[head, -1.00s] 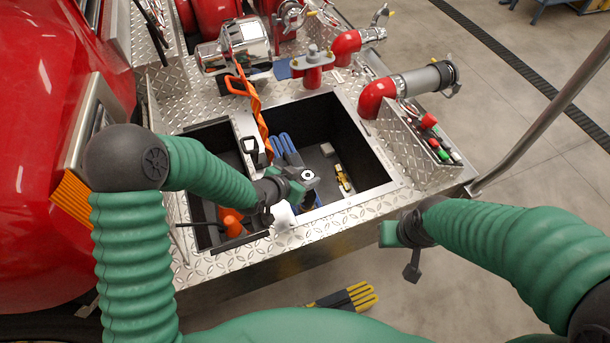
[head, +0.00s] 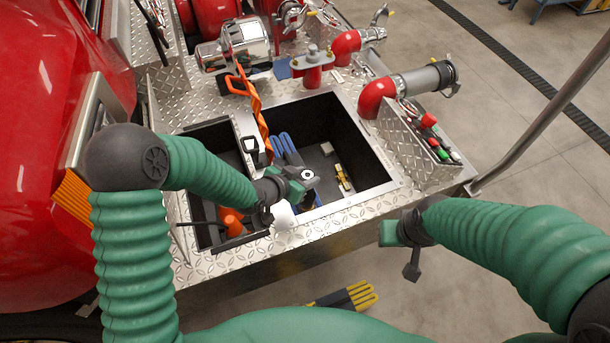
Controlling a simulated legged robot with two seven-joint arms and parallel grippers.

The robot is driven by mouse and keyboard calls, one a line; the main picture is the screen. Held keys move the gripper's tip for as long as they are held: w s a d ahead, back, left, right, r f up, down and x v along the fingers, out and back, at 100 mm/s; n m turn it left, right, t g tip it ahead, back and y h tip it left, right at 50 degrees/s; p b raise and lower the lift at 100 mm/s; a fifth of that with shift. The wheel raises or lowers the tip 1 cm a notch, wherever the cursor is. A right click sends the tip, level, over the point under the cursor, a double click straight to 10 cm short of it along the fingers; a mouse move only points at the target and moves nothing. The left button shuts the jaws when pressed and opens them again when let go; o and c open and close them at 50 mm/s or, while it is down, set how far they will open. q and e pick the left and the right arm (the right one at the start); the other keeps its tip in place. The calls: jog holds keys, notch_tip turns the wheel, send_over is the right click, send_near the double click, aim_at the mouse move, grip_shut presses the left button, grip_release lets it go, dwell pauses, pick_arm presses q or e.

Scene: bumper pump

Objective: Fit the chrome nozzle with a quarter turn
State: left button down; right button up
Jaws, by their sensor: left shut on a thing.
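My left gripper (head: 299,181) is over the front part of the open black compartment, in front of the blue glove. It is shut on a small chrome piece with a dark hole, which I take to be the chrome nozzle (head: 308,174). It is seen nearly end-on, and its far side and the fingers' contact are largely hidden. A grey outlet pipe (head: 422,80) on a red elbow and a shorter chrome-ended outlet (head: 372,36) stand on the deck, well apart from the piece. My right gripper (head: 394,234) is off the deck's front right edge; its fingers cannot be made out.
A blue glove (head: 284,147) and brass fittings (head: 343,177) lie in the large compartment. An orange strap (head: 257,108) hangs over its rim. A smaller compartment holds an orange item (head: 232,222). A handrail (head: 545,115) rises at right. Another glove (head: 348,297) lies below.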

pick_arm(q)
jog(key=shift+f+b, duration=1.1)
jog(key=shift+f, duration=0.4)
dwell(1.2)
jog(key=shift+r, duration=0.1)
jog(key=m+g+h+p, duration=0.1)
jog(key=m+p, duration=0.1)
jog(key=p, duration=0.2)
jog(key=shift+r+h+p, duration=0.15)
jog(key=shift+h+p, duration=0.25)
jog(key=m+g+h+p, duration=0.1)
jog(key=m+g+p, duration=0.1)
jog(key=p, duration=0.3)
jog(key=shift+d+r+m+p, duration=0.1)
jog(key=shift+m+p, duration=0.2)
jog(key=shift+p, duration=0.55)
jog(key=shift+f+g, duration=0.3)
jog(key=shift+m, duration=0.3)
